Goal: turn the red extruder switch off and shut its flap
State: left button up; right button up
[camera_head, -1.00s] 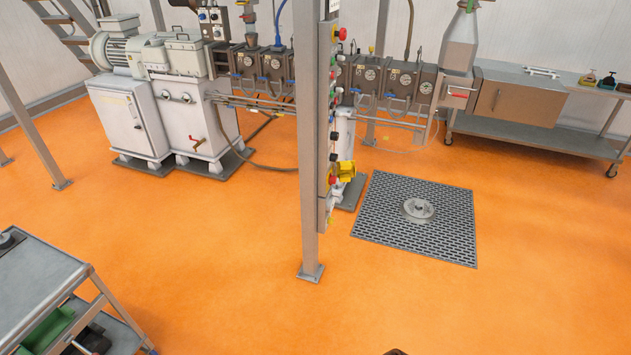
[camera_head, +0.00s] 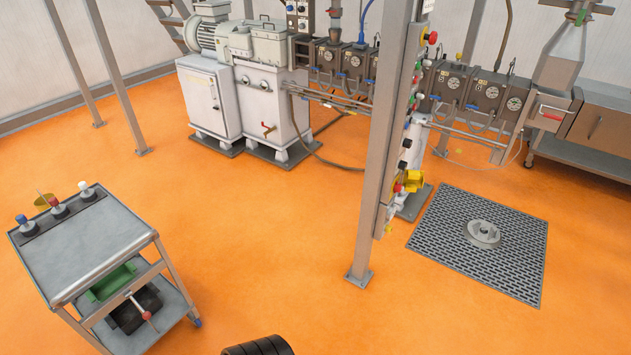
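A grey post with a narrow control panel stands right of the middle, seen from its side. Low on the panel is a red switch (camera_head: 398,187) with a yellow part (camera_head: 414,181) beside it that sticks out to the right. The yellow part may be its flap; at this size I cannot tell its exact position or the switch's setting. Higher up is a red mushroom button (camera_head: 431,38) on a yellow base. Neither of my grippers is in view. A black ribbed part at the bottom edge looks like part of my arm.
The extruder machine (camera_head: 235,100) stands behind the post (camera_head: 378,150). A floor grate (camera_head: 450,250) with a round metal piece (camera_head: 483,233) lies right of it. A grey cart (camera_head: 130,233) stands at the left. The orange floor (camera_head: 270,235) between cart and post is clear.

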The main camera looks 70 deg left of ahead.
aim_at(397, 187)
jog(key=u, duration=1.6)
